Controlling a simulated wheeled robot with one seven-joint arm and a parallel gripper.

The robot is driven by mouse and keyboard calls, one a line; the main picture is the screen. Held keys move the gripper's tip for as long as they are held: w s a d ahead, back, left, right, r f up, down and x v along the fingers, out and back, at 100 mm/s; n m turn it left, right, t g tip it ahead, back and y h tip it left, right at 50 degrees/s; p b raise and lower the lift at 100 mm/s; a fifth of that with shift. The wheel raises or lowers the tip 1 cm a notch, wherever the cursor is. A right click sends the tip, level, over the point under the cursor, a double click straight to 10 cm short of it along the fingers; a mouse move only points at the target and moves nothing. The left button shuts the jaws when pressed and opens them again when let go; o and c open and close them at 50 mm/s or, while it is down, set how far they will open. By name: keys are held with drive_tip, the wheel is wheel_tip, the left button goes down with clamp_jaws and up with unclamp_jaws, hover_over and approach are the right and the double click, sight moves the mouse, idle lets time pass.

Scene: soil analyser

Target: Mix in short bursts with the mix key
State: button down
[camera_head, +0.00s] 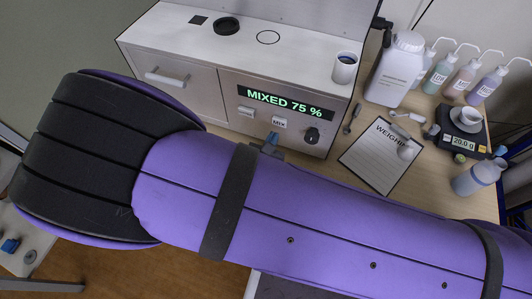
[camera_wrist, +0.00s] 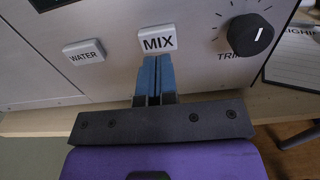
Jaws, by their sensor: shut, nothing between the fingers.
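The mix key (camera_wrist: 158,41) is a light key marked MIX on the analyser's front panel, and it also shows in the head view (camera_head: 279,123). My gripper (camera_wrist: 155,62) is shut and empty, with its blue fingertips just below the MIX key in the wrist view. I cannot tell whether the tips touch the key. In the head view, my purple arm hides most of the gripper, and only a bit of blue shows below the key. The display (camera_head: 286,103) reads MIXED 75 % in green.
The WATER key (camera_wrist: 84,52) sits left of the mix key, and the black TRIM knob (camera_wrist: 250,35) sits right. A weighing sheet (camera_head: 382,158), a large white bottle (camera_head: 397,70) and a scale (camera_head: 459,138) showing 20.0 g stand on the bench to the right.

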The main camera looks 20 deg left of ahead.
sight(280, 124)
drive_tip(key=shift+w+d, duration=0.15)
drive_tip(key=shift+w, duration=1.6)
drive_tip(key=shift+w, duration=0.1)
